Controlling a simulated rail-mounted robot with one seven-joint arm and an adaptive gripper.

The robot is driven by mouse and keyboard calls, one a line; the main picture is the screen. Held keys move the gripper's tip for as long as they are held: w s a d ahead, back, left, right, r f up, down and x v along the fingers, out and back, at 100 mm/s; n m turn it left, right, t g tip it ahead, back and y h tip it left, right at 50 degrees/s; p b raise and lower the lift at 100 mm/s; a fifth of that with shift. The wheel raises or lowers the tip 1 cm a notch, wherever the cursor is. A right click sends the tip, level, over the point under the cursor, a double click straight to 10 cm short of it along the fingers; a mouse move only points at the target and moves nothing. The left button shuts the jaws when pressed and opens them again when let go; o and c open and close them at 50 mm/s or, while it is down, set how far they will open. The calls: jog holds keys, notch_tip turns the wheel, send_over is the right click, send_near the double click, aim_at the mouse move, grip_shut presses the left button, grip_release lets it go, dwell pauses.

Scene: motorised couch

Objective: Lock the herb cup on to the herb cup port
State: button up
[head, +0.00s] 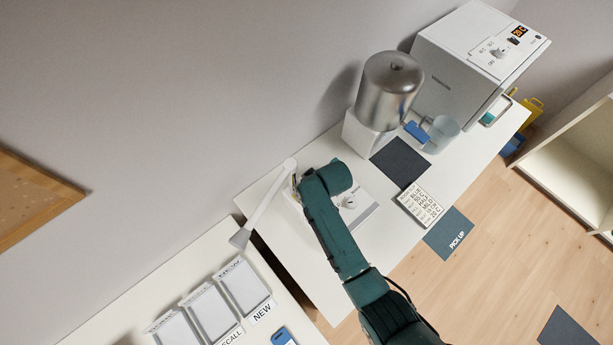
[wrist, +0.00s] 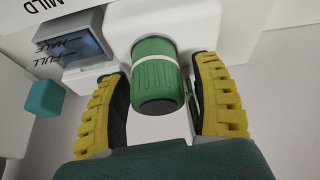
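In the wrist view, the herb cup (wrist: 156,78) is a ribbed green cylinder with a pale band and a dark end facing me. It sits against a white housing (wrist: 200,16), where the herb cup port appears to be hidden behind the cup. I cannot tell whether it is locked. My gripper (wrist: 162,68) has its two yellow-padded fingers on either side of the cup. A narrow gap shows at the right finger, so it looks open around the cup. In the head view, my arm hides the gripper and the cup beside the white machine (head: 364,214).
A dark level window (wrist: 75,45) marked FULL and HALF lies left of the cup. A white arm with a grey funnel (head: 241,237) is beside the machine. A metal canister (head: 388,90), a bluish cup (head: 441,133) and a white box unit (head: 462,65) stand farther along the table.

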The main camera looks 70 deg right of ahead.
jog(key=shift+s+f, duration=0.1)
jog(key=shift+s, duration=0.05)
jog(key=v, duration=1.2)
jog(key=shift+d, duration=0.1)
